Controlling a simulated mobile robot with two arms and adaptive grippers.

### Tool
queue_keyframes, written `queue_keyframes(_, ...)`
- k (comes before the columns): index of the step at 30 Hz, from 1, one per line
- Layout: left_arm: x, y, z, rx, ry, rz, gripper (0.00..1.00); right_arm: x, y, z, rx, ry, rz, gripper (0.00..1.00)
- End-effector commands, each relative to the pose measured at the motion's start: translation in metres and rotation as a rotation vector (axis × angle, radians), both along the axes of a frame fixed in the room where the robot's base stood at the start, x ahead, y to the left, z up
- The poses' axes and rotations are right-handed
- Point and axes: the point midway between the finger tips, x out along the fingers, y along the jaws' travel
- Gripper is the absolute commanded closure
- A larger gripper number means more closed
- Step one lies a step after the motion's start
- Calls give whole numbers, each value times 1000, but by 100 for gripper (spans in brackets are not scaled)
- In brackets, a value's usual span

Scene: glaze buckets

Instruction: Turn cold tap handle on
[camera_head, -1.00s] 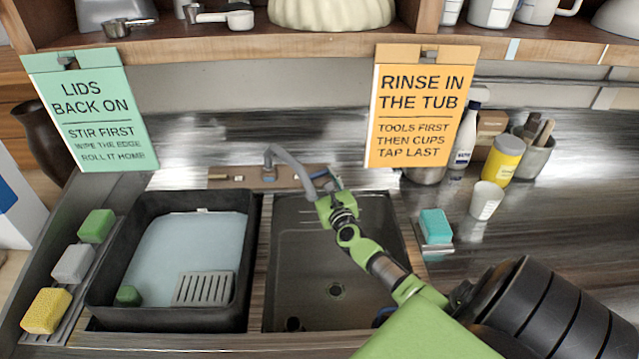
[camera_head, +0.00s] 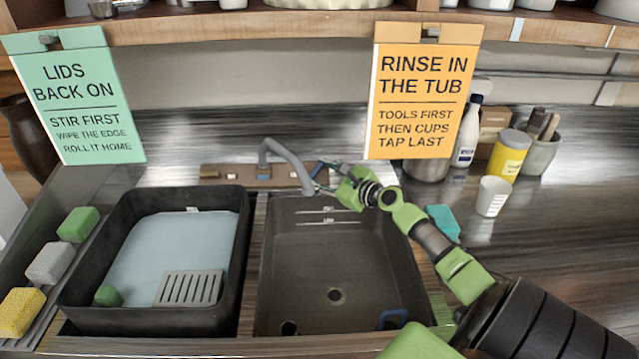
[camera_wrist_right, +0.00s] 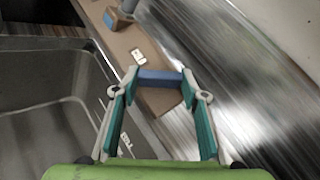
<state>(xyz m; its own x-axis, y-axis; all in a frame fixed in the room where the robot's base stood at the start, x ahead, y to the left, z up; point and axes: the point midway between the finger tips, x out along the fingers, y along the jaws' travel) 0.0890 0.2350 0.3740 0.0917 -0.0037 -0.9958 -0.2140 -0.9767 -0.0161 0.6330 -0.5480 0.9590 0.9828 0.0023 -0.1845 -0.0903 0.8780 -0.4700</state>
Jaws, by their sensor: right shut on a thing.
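The blue cold tap handle (camera_wrist_right: 160,78) is at the right end of the tap's brown base plate (camera_wrist_right: 130,45). In the right wrist view it lies crosswise between my teal fingertips, which touch its two ends. In the head view my right gripper (camera_head: 325,182) is at the back right corner of the sink, shut on the handle (camera_head: 318,170) and partly covering it. The grey curved spout (camera_head: 287,158) stands just left of it. I see no water running. My left gripper is not in view.
The dark sink (camera_head: 335,250) is below the spout, with a blue item at its front right. A black tub (camera_head: 243,270) with pale liquid stands to the left. A teal sponge (camera_head: 442,220), a white cup (camera_head: 491,197) and bottles stand to the right. Two signs hang above.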

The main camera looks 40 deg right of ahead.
Motion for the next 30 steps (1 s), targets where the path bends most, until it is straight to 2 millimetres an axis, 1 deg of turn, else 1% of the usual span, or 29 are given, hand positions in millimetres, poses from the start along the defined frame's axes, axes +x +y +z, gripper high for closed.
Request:
queue_keyframes(1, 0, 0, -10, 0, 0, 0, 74, 1, -2, -3, -18, 12, 27, 81)
queue_keyframes(9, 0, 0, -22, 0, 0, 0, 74, 1, -3, 1, -86, 71, 153, 81)
queue_keyframes(18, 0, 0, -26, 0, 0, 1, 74, 1, -3, 2, -119, 101, 211, 81)
queue_keyframes(30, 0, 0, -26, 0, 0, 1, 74, 1, -3, 2, -122, 104, 216, 81)
